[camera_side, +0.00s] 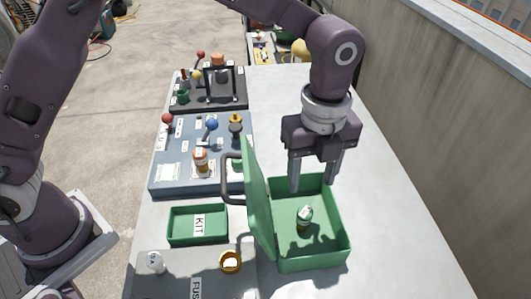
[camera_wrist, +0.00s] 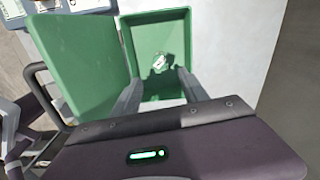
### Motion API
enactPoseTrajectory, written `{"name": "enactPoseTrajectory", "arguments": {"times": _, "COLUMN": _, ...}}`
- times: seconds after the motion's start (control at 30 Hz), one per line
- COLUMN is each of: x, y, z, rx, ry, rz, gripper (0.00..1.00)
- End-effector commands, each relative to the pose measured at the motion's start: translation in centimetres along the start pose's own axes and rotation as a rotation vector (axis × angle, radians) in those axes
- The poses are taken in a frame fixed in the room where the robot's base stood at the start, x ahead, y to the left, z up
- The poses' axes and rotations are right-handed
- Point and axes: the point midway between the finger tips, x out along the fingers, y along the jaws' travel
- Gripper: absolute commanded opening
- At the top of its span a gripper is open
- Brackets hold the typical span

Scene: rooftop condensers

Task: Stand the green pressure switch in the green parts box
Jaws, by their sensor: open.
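The green parts box (camera_side: 318,257) stands on the bench with its lid (camera_side: 257,198) swung up on the left side; the box also shows in the wrist view (camera_wrist: 185,24). The green pressure switch (camera_side: 304,222), with a pale labelled top, is inside the box and looks upright on its floor. Its top shows in the wrist view (camera_wrist: 159,62). My gripper (camera_side: 312,188) is open and empty, fingers pointing down over the back part of the box. Its fingertips are above the switch and apart from it.
A blue-grey board (camera_side: 175,184) with several knobs and fittings is behind the tray. The raised lid and its dark handle (camera_side: 229,182) stand close left of my gripper. The bench right of the box is clear.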

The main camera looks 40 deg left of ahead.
Motion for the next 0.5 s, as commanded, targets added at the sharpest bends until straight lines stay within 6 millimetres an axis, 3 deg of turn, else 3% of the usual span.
{"name": "enactPoseTrajectory", "arguments": {"times": 0.17, "x": -0.1, "y": 0.0, "z": 0.1, "rx": -0.005, "ry": 0.000, "rz": -0.002, "gripper": 0.52}}
{"name": "enactPoseTrajectory", "arguments": {"times": 0.27, "x": -2.4, "y": 1.1, "z": 1.4, "rx": -0.117, "ry": -0.006, "rz": -0.031, "gripper": 0.52}}
{"name": "enactPoseTrajectory", "arguments": {"times": 0.37, "x": -7.5, "y": 4.9, "z": 4.3, "rx": -0.420, "ry": -0.010, "rz": -0.105, "gripper": 0.52}}
{"name": "enactPoseTrajectory", "arguments": {"times": 0.5, "x": -13.9, "y": 13.8, "z": 7.5, "rx": -1.001, "ry": 0.016, "rz": -0.244, "gripper": 0.52}}
